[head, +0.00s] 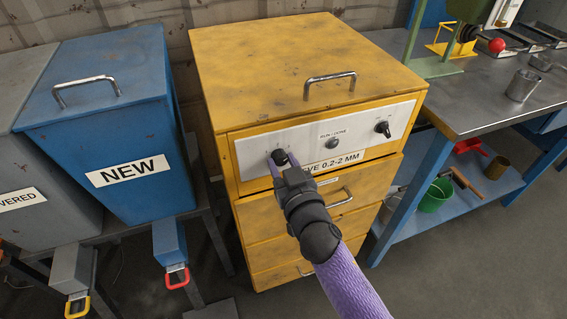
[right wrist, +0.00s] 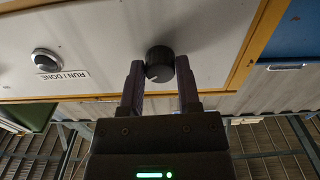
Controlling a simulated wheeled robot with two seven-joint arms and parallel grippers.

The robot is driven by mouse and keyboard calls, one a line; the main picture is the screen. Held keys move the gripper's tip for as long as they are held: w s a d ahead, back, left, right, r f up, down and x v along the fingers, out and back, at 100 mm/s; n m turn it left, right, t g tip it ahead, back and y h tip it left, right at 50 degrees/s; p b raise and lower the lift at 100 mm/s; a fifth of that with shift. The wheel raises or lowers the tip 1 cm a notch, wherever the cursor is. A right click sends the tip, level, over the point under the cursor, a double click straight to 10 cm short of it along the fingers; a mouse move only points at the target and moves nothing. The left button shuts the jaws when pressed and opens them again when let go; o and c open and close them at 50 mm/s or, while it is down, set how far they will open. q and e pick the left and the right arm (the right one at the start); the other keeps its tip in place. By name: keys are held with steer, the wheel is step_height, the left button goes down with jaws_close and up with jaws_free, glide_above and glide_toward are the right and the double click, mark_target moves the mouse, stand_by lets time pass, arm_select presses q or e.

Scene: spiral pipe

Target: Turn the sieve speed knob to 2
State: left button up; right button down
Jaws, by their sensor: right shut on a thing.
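The yellow sieve cabinet has a white control panel (head: 245,152) on its upper front. A black knob (head: 280,157) sits at the panel's left end, with markings around it too small to read. My right gripper (head: 281,161) reaches up to this knob and is shut on it. In the right wrist view, the two fingers (right wrist: 160,75) stand on either side of the round black knob (right wrist: 159,60), whose pale pointer line shows near its lower edge. A second black knob (head: 382,128) is at the panel's right end. My left gripper is not in view.
A round RUN / DONE button or lamp (head: 331,143) sits between the knobs. The cabinet's top handle (head: 330,78) is above the panel and drawers are below. A blue NEW bin (head: 110,120) stands left; a metal workbench (head: 470,95) stands right.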

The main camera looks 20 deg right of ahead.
steer(key=n, duration=0.3)
steer(key=shift+r+p, duration=0.1)
steer(key=shift+p, duration=0.25)
steer(key=n, duration=0.3)
steer(key=shift+n+p, duration=0.3)
steer(key=shift+n, duration=2.1)
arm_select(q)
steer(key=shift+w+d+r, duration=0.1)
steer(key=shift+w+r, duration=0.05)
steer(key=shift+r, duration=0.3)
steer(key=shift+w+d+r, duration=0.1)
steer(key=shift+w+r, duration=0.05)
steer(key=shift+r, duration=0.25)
arm_select(e)
steer(key=shift+n, duration=0.3)
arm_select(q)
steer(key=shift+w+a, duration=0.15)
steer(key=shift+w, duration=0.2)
arm_select(e)
steer(key=shift+c, duration=1.6)
jaws_free()
